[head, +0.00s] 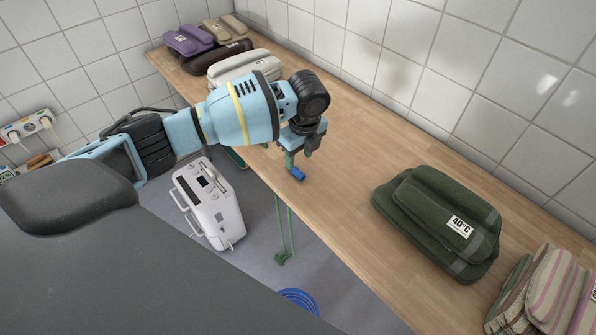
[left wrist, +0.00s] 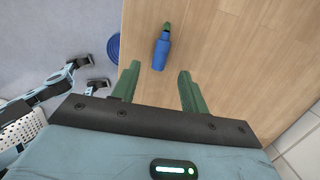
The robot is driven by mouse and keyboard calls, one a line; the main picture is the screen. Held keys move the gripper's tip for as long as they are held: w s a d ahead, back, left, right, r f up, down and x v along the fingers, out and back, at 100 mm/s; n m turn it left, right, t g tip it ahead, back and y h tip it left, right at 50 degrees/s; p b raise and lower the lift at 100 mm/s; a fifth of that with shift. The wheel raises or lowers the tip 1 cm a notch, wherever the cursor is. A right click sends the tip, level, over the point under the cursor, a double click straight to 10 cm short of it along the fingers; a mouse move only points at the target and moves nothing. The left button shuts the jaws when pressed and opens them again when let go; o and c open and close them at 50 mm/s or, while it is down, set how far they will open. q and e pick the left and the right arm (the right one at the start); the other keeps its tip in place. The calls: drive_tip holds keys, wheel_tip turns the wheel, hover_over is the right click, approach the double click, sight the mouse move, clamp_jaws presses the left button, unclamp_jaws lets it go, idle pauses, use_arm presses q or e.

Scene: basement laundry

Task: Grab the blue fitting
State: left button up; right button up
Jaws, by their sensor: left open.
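The blue fitting (head: 297,174) is a small blue cylinder lying on the wooden counter (head: 345,180), near its front edge. In the left wrist view the fitting (left wrist: 161,54) shows a narrower end with a dark green tip. My left gripper (head: 300,152) is open and empty, with its two green fingers apart. In the left wrist view the fitting lies beyond the fingertips (left wrist: 158,80), roughly in line with the gap between them. Neither finger appears to touch it.
A dark green folded stack (head: 425,215) with a 40°C label lies to the right, with striped cloth (head: 550,290) beyond. More folded stacks (head: 205,38) lie at the far left. A white appliance (head: 208,205) and a blue coil (head: 297,298) are on the floor. The counter's middle is clear.

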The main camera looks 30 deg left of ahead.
sight(297, 170)
use_arm(q)
drive_tip(key=shift+w+f, duration=0.15)
drive_tip(key=shift+f, duration=0.35)
drive_tip(key=shift+a+f, duration=0.2)
drive_tip(key=shift+f, duration=1.05)
drive_tip(key=shift+a+f, duration=0.15)
drive_tip(key=shift+f, duration=1.1)
clamp_jaws()
